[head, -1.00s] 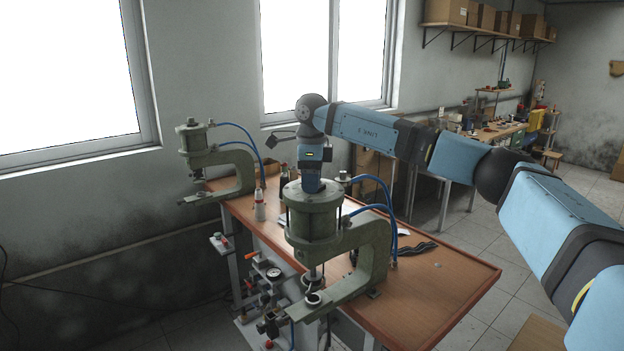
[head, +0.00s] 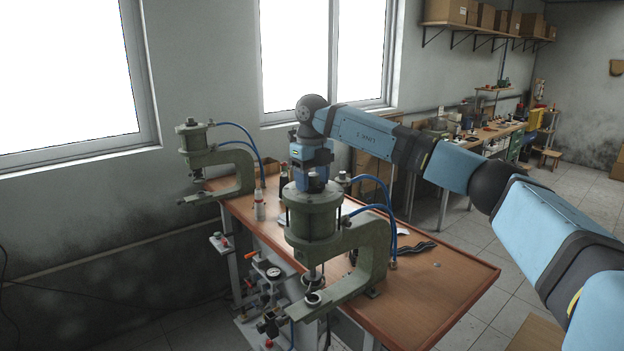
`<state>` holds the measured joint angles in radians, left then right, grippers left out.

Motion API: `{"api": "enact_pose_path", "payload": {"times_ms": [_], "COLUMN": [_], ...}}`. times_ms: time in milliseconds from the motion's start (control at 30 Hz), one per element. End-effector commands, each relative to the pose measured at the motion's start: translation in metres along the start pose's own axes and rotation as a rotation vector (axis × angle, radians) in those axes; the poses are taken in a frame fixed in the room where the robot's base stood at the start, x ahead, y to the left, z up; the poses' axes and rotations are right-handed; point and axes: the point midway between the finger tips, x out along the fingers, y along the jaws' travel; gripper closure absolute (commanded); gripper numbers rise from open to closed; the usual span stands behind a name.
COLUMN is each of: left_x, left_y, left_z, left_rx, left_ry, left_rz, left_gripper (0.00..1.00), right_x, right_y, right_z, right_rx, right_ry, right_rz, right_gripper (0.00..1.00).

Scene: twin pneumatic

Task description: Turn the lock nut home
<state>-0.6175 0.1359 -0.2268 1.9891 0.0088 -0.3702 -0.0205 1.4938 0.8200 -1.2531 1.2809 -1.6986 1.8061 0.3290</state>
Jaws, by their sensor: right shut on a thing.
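The near green press has a cylinder (head: 313,220) on top of its C-shaped frame. My right gripper (head: 314,182) points straight down at the top of this cylinder, with my right arm coming in from the right. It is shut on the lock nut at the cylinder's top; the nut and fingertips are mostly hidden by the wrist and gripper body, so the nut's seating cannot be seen. A second green press (head: 214,162) stands at the far left, apart from my arm. My left gripper is not in view.
Both presses stand on a brown workbench (head: 440,290). Blue air hoses (head: 392,215) loop beside the near cylinder. A white bottle (head: 259,206) stands behind the near press. Dark flat tools (head: 415,248) lie to its right. The bench's right end is mostly clear.

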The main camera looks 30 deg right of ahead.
Motion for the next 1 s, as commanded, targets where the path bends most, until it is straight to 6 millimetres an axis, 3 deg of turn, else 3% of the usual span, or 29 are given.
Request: {"api": "enact_pose_path", "payload": {"times_ms": [600, 633, 733, 1000], "left_x": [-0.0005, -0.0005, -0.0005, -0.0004], "left_y": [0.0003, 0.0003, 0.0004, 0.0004], "left_z": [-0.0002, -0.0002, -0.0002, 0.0], "left_rx": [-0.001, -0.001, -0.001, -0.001], "left_ry": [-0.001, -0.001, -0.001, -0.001], "left_rz": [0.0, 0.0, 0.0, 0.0], "left_gripper": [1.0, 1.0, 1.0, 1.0], "right_x": [-0.0021, -0.0021, -0.0018, -0.0011], "right_y": [-0.0009, -0.0009, -0.0008, -0.0004], "right_z": [0.0005, 0.0005, 0.0004, 0.0002], "right_rx": [0.049, 0.049, 0.048, 0.046], "right_ry": [-0.004, -0.004, -0.003, -0.002], "right_rz": [0.0, 0.0, 0.0, 0.0], "right_gripper": [0.68, 0.43, 0.19, 0.19]}}
